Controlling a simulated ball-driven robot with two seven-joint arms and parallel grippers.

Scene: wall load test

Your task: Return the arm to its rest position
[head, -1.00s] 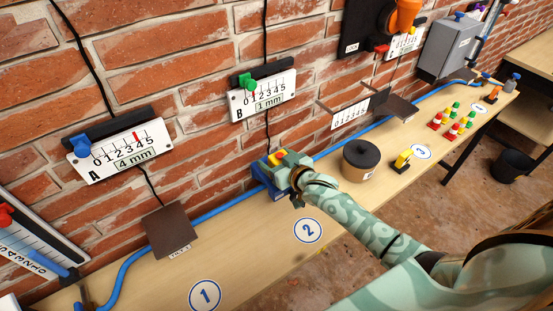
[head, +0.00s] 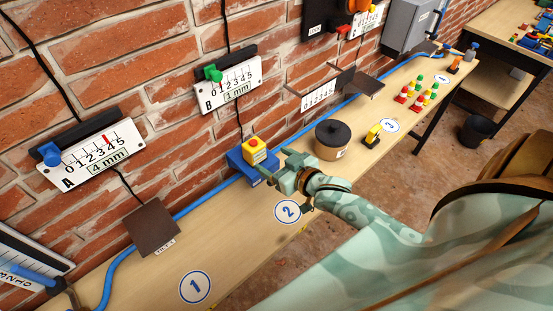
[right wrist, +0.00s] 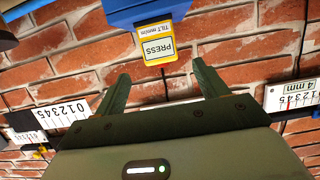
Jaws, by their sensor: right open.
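My right arm comes in from the lower right in the head view. Its gripper (head: 272,172) is beside a blue block (head: 240,165) with a yellow and red push button (head: 254,150) on top. In the right wrist view the gripper (right wrist: 161,72) is open, with nothing between its two green fingers. The yellow label of the button, reading PRESS, shows beyond the fingertips, upside down. A small gap seems to lie between gripper and block. My left gripper is in neither view.
The bench (head: 235,235) runs along the brick wall. A dark-lidded pot (head: 332,140) stands just right of the gripper. Gauges A (head: 95,155) and B (head: 228,85) hang on the wall. A brown flap (head: 151,227) projects at left. The bench front by marker 2 is clear.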

